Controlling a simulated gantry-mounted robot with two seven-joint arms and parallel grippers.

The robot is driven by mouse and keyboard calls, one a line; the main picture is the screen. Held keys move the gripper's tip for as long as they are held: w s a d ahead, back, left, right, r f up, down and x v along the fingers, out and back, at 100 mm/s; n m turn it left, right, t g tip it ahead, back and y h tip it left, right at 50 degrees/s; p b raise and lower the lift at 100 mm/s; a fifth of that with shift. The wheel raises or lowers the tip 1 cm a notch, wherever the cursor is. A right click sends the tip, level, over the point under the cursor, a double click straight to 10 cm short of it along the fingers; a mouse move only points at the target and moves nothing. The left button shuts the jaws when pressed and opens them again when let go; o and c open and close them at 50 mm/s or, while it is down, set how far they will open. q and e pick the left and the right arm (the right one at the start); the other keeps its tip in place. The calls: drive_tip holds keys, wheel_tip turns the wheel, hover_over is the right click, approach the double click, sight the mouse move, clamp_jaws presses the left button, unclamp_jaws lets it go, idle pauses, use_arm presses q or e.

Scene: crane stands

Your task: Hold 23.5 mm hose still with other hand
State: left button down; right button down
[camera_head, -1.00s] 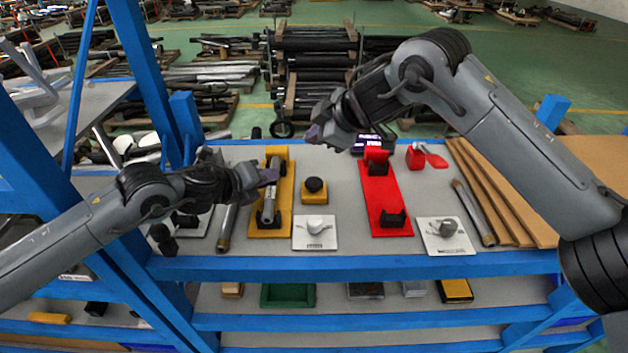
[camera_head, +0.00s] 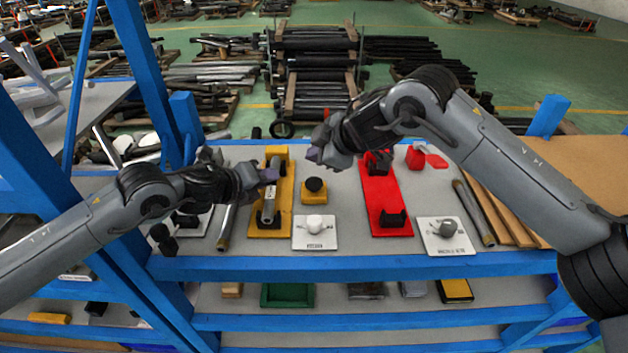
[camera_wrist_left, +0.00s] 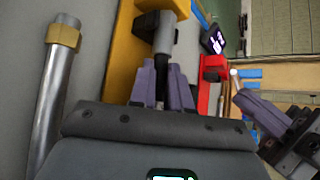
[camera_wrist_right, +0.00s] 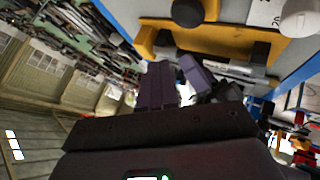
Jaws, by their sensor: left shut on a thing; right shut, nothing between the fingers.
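The grey hose (camera_head: 268,211) lies along a yellow stand (camera_head: 257,231) with black cradles, left of the table's middle. My left gripper (camera_head: 269,176) is over the stand, shut on the hose; its fingers cover part of it. In the left wrist view the hose (camera_wrist_left: 165,34) runs away from the fingers (camera_wrist_left: 162,84), with a dark section between them. My right gripper (camera_head: 315,154) is shut and empty, above the table to the right of the left one. In the right wrist view the yellow stand (camera_wrist_right: 219,38) is beyond its fingers (camera_wrist_right: 177,80).
A red stand (camera_head: 381,195) is to the right. A small yellow block with a black knob (camera_head: 314,185) and a white plate with a knob (camera_head: 314,240) sit between the stands. Loose pipes (camera_head: 228,223) lie at the left; brown boards (camera_head: 490,195) are at the right.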

sight(317, 184)
drive_tip(key=shift+f, duration=2.05)
drive_tip(key=shift+f, duration=0.15)
idle(0.5)
drive_tip(key=shift+f, duration=0.3)
drive_tip(key=shift+f, duration=0.6)
idle(0.9)
drive_tip(key=shift+r, duration=1)
drive_tip(key=shift+r, duration=0.1)
drive_tip(key=shift+r, duration=2.4)
